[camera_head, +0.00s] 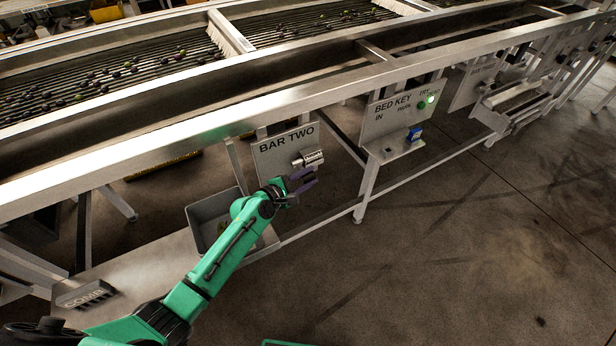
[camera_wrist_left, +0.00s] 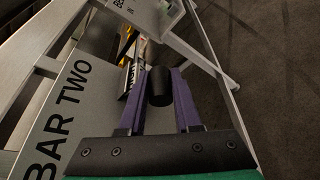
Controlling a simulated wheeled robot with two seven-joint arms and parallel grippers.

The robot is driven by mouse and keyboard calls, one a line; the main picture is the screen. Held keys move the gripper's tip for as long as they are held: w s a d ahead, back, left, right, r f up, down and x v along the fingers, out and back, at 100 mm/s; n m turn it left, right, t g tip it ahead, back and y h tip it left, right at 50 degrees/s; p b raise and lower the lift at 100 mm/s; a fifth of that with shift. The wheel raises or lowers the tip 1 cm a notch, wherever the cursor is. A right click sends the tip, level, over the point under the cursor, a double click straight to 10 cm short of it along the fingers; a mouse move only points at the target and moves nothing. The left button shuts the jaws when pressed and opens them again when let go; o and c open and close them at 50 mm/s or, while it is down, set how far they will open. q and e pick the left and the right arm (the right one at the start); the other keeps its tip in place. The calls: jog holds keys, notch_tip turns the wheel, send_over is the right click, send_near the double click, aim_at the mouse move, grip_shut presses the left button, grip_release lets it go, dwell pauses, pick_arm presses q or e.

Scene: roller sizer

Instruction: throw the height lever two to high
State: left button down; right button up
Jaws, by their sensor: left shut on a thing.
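The panel marked BAR TWO (camera_head: 272,151) hangs under the sizer's front rail; it also shows in the left wrist view (camera_wrist_left: 62,105). A small pale block with a dark label (camera_head: 308,158) sits at the panel's right side; its lettering is too small to read. My left gripper (camera_head: 302,181) is in front of and just below this block. In the left wrist view its purple fingers are shut on the black lever knob (camera_wrist_left: 160,88), one on each side. In the head view the fingers hide the knob. The lever's shaft and exact setting are hidden.
A panel marked BED KEY (camera_head: 393,112) with a green light (camera_head: 431,99) and a blue item (camera_head: 415,134) stands to the right. A grey bin (camera_head: 205,214) and a COMB holder (camera_head: 86,295) are at the left. Open floor lies at front right.

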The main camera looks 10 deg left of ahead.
pick_arm(q)
jog(key=shift+s+f, duration=0.15)
jog(key=shift+f, duration=0.15)
jog(key=c, duration=0.6)
grip_release()
jog(key=shift+r, duration=0.1)
